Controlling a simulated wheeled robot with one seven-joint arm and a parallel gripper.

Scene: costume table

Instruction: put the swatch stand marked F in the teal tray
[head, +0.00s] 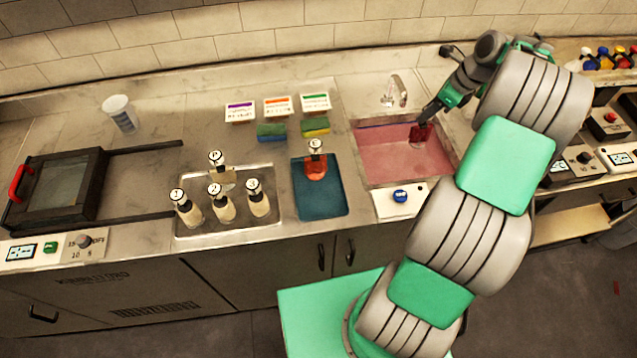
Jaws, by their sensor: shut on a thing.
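The teal tray (322,205) lies on the counter left of the sink. A stand with a red body and a round white letter tag (316,163) stands at its back edge; the letter looks like E or F, too small to be sure. My gripper (427,115) reaches down over the pink-filled sink and is shut on a dark red piece (418,134). The piece is at or just above the pink surface; I cannot tell which. No letter shows on it.
Sponges (271,131) and labelled boxes (277,108) stand behind the teal tray. A faucet (395,92) rises behind the sink (372,172). A blue-button panel (400,196) sits in front. A dark framed press (62,185) and a white cup (120,112) are at left.

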